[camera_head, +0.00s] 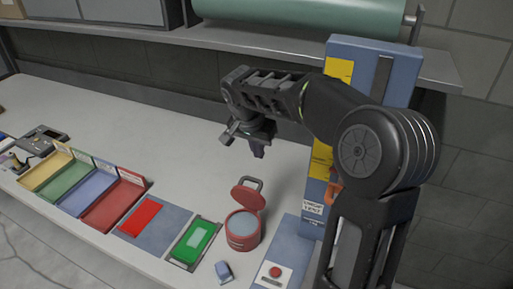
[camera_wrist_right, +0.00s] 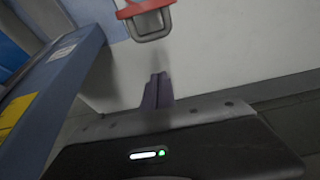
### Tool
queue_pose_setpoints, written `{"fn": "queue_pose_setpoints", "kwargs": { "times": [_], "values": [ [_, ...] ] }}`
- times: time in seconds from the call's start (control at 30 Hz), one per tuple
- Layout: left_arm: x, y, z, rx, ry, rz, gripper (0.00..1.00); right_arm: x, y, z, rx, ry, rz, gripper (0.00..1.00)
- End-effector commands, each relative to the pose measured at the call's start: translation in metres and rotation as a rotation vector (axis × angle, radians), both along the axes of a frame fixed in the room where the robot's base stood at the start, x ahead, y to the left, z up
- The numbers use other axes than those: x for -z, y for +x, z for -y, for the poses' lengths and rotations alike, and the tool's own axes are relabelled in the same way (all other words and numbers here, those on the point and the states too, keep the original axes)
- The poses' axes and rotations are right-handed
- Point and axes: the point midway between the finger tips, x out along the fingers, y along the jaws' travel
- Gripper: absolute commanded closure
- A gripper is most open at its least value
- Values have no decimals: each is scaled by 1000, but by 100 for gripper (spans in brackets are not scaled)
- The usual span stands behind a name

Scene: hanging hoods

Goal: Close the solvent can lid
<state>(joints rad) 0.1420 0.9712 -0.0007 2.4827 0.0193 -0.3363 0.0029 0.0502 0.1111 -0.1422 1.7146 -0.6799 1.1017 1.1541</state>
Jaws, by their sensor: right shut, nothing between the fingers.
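The solvent can (camera_head: 243,232) is a small red can standing on the light bench, right of centre in the head view. Its red lid (camera_head: 247,197) is open and tilted up, with a grey loop handle (camera_head: 254,183) behind it. My right gripper (camera_head: 259,152) is above and behind the lid, pointing down, apart from it. Its fingers are shut and empty. In the right wrist view the fingers (camera_wrist_right: 158,90) are together, and the grey loop (camera_wrist_right: 152,24) with a red edge shows at the top, apart from them. My left gripper is not in view.
A red button panel (camera_head: 273,275), a green tray (camera_head: 193,244) and coloured bins (camera_head: 112,205) line the front. A green roll (camera_head: 300,15) lies on the shelf above. Bench behind the bins is clear.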

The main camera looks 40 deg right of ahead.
Motion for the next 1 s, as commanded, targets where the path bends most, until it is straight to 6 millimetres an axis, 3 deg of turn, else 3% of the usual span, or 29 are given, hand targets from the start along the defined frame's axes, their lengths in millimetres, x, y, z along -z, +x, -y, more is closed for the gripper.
{"fn": "queue_pose_setpoints", "kwargs": {
  "times": [0.1, 0.3, 0.6, 1.0],
  "values": [
    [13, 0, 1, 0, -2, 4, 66, 29, 3, 8, 1, 1, -3, 100],
    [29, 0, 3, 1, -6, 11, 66, 67, 9, 20, 2, 0, -2, 100],
    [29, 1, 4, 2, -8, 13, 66, 61, -7, -14, -1, 0, 1, 100],
    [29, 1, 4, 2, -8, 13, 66, 61, -8, -16, 0, 0, 1, 100]
  ]
}}
